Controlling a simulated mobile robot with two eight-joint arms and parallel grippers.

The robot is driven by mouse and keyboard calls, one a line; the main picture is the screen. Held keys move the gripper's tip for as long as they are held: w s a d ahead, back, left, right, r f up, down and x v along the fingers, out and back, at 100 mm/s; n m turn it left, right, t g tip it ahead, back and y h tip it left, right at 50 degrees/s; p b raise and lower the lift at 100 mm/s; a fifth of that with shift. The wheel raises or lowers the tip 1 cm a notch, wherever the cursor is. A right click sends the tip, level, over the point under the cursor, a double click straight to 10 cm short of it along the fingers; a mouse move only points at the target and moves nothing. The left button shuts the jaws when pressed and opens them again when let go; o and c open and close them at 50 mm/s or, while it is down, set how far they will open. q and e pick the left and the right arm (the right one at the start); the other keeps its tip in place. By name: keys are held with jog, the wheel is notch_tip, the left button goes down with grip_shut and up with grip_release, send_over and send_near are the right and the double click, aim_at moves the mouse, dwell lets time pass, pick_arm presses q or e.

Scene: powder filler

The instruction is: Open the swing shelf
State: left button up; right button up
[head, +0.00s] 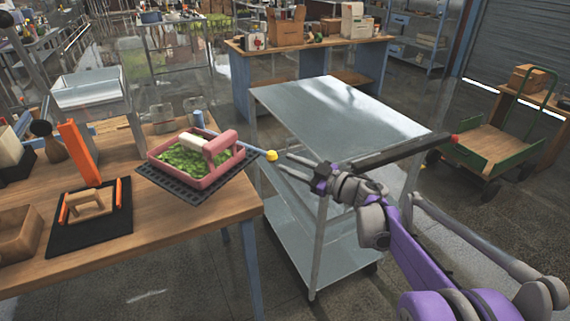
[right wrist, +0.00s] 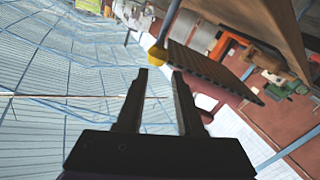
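I cannot tell for sure which part is the swing shelf. A dark ribbed plate (head: 172,184) juts past the table's right edge, and a pink tray of green material (head: 215,158) sits on it. A rod with a yellow ball end (head: 271,155) sticks out to the right beside the tray. My right gripper (head: 286,163) is open and empty, its fingertips close to the yellow ball. In the right wrist view, the yellow ball (right wrist: 157,55) shows just beyond and between the two fingertips (right wrist: 160,72), and the ribbed plate (right wrist: 215,72) is to its right. My left gripper is out of view.
The wooden table (head: 165,235) also holds a black mat (head: 92,240) with a small wooden stand and an orange upright block (head: 78,152). A metal cart (head: 340,105) stands right behind my right gripper. A green-framed trolley (head: 490,145) is farther right.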

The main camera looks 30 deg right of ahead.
jog(key=a+r+h, duration=0.1)
jog(key=s+a+r+n+h+p, duration=0.1)
jog(key=a, duration=0.1)
jog(key=a+r+n+t, duration=0.1)
jog(key=a, duration=0.1)
jog(key=shift+s+a+h+p, duration=0.1)
jog(key=shift+s+h+p, duration=0.25)
jog(key=shift+s+h, duration=0.05)
jog(key=c, duration=0.5)
jog(key=shift+s+a+r+n+h+p, duration=0.2)
jog(key=shift+s+a+n+h+p, duration=0.25)
jog(key=shift+s+a+n+h, duration=0.45)
jog(key=s+a+f+n+h+p, duration=0.1)
jog(key=s+a+n+h+p, duration=0.1)
jog(key=s+n+h, duration=0.3)
jog(key=m, duration=0.2)
send_near(264, 155)
jog(key=w+a, duration=0.2)
jog(key=shift+w+d+r+g+y, duration=0.1)
jog(key=shift+w+d+g+y, duration=0.25)
jog(key=shift+w+d, duration=0.8)
jog(key=shift+s+d, duration=0.1)
jog(key=shift+d, duration=0.1)
